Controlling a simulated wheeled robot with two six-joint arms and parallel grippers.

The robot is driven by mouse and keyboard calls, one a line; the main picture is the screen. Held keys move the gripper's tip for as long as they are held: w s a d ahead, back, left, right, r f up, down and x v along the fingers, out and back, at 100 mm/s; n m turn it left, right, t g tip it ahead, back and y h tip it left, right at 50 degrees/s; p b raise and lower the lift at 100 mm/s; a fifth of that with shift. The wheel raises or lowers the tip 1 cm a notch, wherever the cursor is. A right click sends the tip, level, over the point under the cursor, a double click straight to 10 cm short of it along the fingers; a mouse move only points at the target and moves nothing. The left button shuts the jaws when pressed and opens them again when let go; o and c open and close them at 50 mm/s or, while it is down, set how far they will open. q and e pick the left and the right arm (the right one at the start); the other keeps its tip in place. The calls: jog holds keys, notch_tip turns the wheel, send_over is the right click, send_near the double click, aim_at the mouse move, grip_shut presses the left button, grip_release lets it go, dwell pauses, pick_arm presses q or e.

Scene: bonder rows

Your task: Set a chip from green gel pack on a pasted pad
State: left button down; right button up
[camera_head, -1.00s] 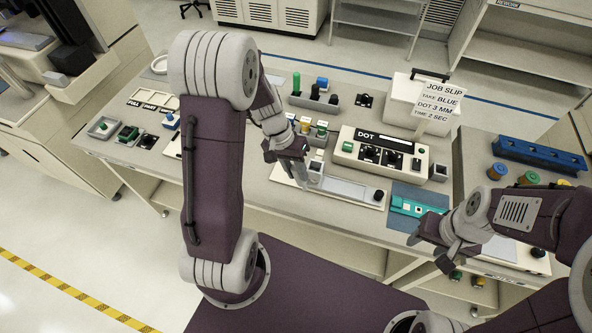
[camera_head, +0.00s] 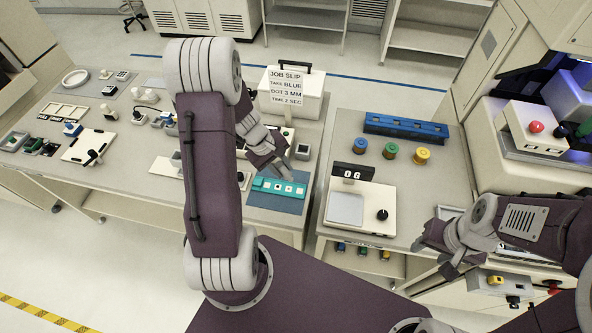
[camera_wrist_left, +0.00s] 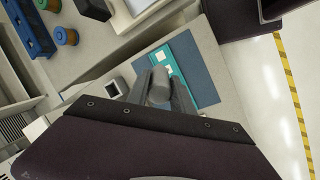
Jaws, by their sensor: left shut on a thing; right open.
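My left gripper (camera_head: 286,174) is just above the far edge of the teal strip (camera_head: 255,183), which lies on a blue mat (camera_head: 270,203). The strip has several pale square pads; paste on them is too small to make out. In the left wrist view, the left fingers (camera_wrist_left: 160,92) are shut on a grey rounded, cylinder-like thing (camera_wrist_left: 159,84) over the teal strip (camera_wrist_left: 184,76). Any chip at its tip is hidden. A green pack (camera_head: 33,145) lies at the far left of the bench. My right gripper (camera_head: 436,262) is open and empty, front right.
A job slip (camera_head: 286,87) reads TAKE BLUE, DOT 3 MM, TIME 2 SEC. A small box (camera_head: 303,150) stands behind the strip. On the right bench are a white device (camera_head: 366,202), coloured spools (camera_head: 391,150) and a blue rack (camera_head: 405,127). A gap separates the benches.

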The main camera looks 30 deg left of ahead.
pick_arm(q)
jog(key=shift+a+n, duration=0.15)
jog(key=shift+n, duration=0.35)
jog(key=shift+w+a+t, duration=0.1)
jog(key=shift+a+t, duration=0.1)
jog(key=shift+t, duration=0.1)
jog(key=shift+a+f+n, duration=0.3)
jog(key=shift+a, duration=0.05)
notch_tip(320, 180, down, 6)
jog(key=b, duration=0.5)
jog(key=shift+d+r, duration=0.1)
pick_arm(e)
notch_tip(320, 180, down, 5)
jog(key=shift+r, duration=0.15)
pick_arm(q)
jog(key=shift+d+r, duration=0.1)
jog(key=shift+f+b, duration=0.6)
jog(key=shift+b, duration=0.1)
pick_arm(e)
jog(key=shift+f, duration=0.6)
jog(key=shift+s+f, duration=0.1)
jog(key=shift+f, duration=0.05)
